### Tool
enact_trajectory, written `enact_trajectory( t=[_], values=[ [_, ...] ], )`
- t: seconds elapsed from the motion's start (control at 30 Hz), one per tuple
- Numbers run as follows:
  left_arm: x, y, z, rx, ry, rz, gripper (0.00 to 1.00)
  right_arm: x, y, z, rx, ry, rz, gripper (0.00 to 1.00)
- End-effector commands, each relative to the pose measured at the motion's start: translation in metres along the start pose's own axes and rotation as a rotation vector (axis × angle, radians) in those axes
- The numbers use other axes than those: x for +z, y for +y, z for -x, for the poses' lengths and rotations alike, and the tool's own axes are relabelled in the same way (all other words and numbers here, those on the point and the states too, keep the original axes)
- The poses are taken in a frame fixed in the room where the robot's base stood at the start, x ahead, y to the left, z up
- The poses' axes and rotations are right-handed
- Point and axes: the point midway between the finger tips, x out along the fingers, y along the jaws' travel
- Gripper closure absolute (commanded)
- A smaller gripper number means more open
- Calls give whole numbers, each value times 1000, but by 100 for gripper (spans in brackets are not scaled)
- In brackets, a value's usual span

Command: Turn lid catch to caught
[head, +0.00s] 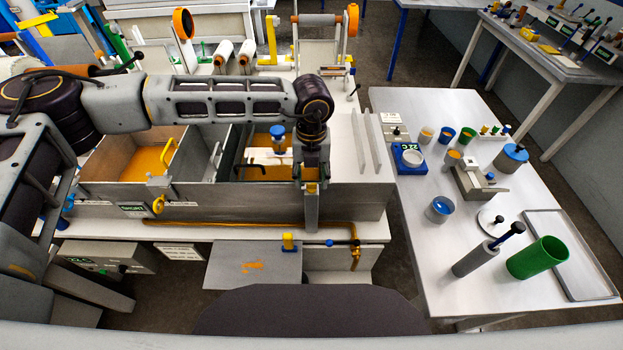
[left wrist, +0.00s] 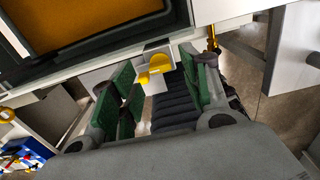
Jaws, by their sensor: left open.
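In the left wrist view, a small yellow piece on a pale grey bracket (left wrist: 158,62), which looks like the lid catch, sits just outside the bath rim. It lies between the green-padded fingers of my left gripper (left wrist: 158,78), which are open and spread to either side; no grip on it shows. In the head view my left gripper (head: 311,222) points down at the front wall of the resin bath (head: 240,207) and hides what is behind it. I cannot tell which way the catch is turned. My right gripper is not in view.
A yellow pipe (head: 250,224) runs along the bath front to a valve at the right. A small yellow fixture (head: 289,242) stands just below left of my gripper. The right-hand table (head: 430,270) holds cups, a green cylinder (head: 538,258) and a tray (head: 590,285).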

Motion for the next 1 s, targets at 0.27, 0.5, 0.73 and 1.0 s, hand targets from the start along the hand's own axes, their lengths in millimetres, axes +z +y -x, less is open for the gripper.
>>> enact_trajectory(
  t=[0.27, 0.5, 0.73, 1.0],
  values=[
    [0, 0, -23, 0, 0, 0, 54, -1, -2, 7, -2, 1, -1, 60],
    [0, 0, -28, -1, 0, 0, 54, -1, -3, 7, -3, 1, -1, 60],
    [0, 0, -28, 0, 0, 0, 64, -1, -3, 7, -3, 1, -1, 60],
    [0, 0, -28, 0, 0, 0, 99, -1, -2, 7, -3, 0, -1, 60]
  ],
)
